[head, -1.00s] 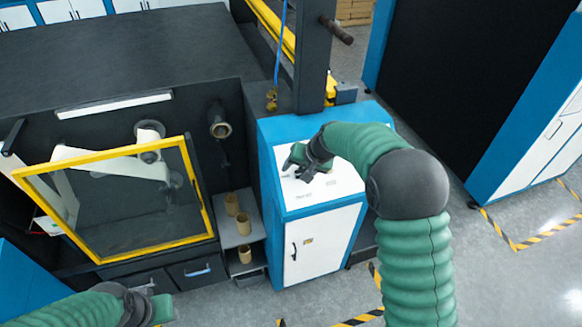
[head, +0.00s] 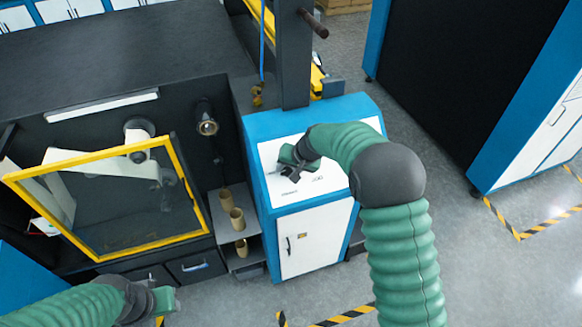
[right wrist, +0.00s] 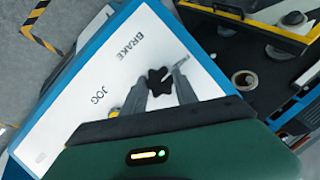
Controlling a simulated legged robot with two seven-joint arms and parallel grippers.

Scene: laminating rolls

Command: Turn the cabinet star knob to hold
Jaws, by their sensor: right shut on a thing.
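The blue cabinet (head: 258,125) has a white sloped top panel (head: 330,180). In the right wrist view the black star knob (right wrist: 158,80) stands on that panel, near the printed word BRAKE. My right gripper (head: 292,176) is down at the panel. In the right wrist view its two fingers (right wrist: 160,88) are shut on the star knob, one on each side. A thin grey bar (right wrist: 180,66) lies just beyond the knob. The knob is hidden by my gripper in the head view. My left gripper (head: 165,300) is at the lower left, away from the cabinet; its fingers are unclear.
A yellow-framed clear guard (head: 108,258) stands left of the cabinet. Cardboard cores (head: 237,218) stand on a small shelf between them. A dark post (head: 296,75) rises behind the cabinet. Open floor (head: 460,270) lies to the right, with striped tape.

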